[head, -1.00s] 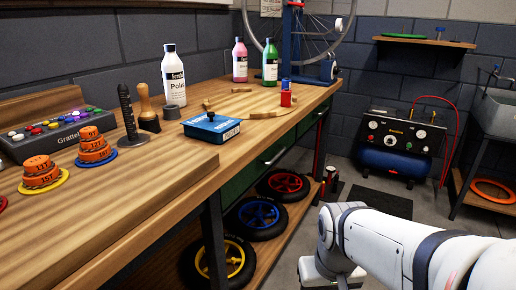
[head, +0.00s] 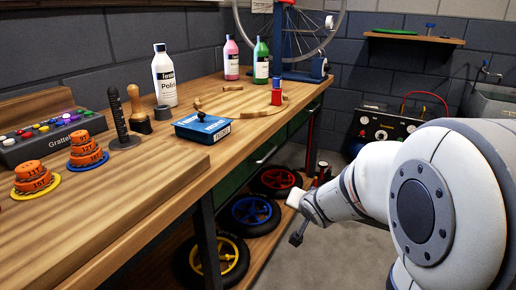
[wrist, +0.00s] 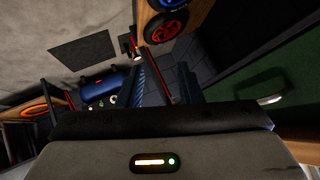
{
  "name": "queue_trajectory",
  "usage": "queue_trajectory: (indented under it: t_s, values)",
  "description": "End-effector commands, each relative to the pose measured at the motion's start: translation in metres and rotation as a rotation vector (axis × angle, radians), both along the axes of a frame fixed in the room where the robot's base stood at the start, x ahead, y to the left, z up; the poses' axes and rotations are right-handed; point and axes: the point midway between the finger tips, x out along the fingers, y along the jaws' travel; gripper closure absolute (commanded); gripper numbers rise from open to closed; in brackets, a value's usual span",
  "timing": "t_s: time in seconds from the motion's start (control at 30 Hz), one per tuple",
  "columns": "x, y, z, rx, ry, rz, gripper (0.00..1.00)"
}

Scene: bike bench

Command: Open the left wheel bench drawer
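The left drawer of the wheel bench has a dark green front (head: 236,182) under the wooden top, with a pale bar handle (head: 266,155). It looks closed. In the wrist view the handle (wrist: 268,99) shows at the right on the green panel (wrist: 244,108). My gripper (wrist: 167,72) has two dark fingers standing apart with nothing between them. The handle lies to the right of the fingers and is not touched. In the head view my arm reaches in from the right, and its end is in front of the bench, lower than the handle; the fingertips are hard to make out.
Wheels with yellow (head: 222,258), blue (head: 254,212) and red (head: 277,180) rims lie on the lower shelf. A dark bench leg (head: 207,240) stands at the front. Bottles, including a white one (head: 164,80), and a blue box (head: 203,126) stand on top. The floor before the bench is clear.

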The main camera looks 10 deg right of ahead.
Motion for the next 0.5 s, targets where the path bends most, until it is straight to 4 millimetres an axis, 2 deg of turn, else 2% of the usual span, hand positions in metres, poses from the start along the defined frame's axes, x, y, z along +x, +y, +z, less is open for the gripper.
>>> queue_trajectory:
  t_s: [0.03,0.2,0.33,0.5]
  values:
    - [0.020,-0.012,0.006,0.058,-0.088,-0.065,0.68]
    - [0.069,-0.006,0.024,0.367,-0.327,-0.052,0.68]
    - [0.089,0.003,0.037,0.656,-0.443,0.005,0.68]
    - [0.091,0.013,0.050,1.006,-0.496,0.102,0.68]
